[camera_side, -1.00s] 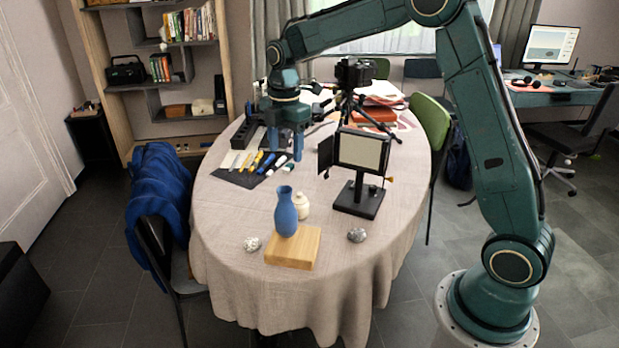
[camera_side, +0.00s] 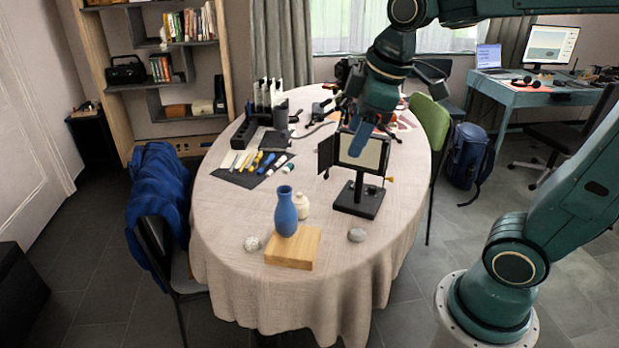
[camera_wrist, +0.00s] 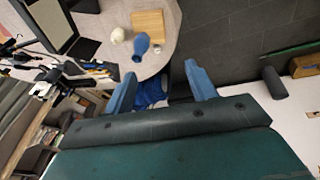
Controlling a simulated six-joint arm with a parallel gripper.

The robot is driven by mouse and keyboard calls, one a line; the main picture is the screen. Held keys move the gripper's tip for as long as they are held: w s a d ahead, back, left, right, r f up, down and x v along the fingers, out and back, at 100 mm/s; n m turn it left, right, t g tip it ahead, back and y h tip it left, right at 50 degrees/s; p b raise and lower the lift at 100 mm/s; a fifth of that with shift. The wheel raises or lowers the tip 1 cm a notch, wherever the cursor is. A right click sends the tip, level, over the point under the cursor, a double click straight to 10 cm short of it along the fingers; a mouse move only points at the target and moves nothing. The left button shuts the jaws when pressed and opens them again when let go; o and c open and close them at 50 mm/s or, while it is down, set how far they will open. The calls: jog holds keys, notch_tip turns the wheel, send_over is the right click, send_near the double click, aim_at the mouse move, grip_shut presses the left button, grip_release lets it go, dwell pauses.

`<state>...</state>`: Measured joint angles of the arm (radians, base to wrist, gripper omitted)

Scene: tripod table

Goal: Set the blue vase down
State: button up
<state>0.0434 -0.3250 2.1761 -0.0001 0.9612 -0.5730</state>
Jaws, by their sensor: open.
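The blue vase (camera_side: 286,213) stands upright at the back left part of the light wooden block (camera_side: 298,256). It overlaps the block's top in the side view, but I cannot tell how much of its base rests on it. In the wrist view the vase (camera_wrist: 141,46) shows beside the block (camera_wrist: 150,22). My gripper (camera_side: 358,138) is up above the table, behind and to the right of the vase, near the small framed panel. Its blue fingers (camera_wrist: 162,85) are apart and empty, well clear of the vase.
A cream jar (camera_side: 301,205) stands close behind the vase on the right. Stones (camera_side: 357,235) lie either side of the block. The framed panel on its stand (camera_side: 360,200) is to the right. Pens on a dark mat (camera_side: 252,168) lie behind. The table's left front is clear.

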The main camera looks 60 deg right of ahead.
jog(key=s+a+f+m+t, duration=0.1)
jog(key=s+f+m, duration=0.1)
jog(key=s+m, duration=0.4)
jog(key=shift+s+f+t, duration=0.2)
jog(key=shift+s+t, duration=0.2)
jog(key=shift+s, duration=1.9)
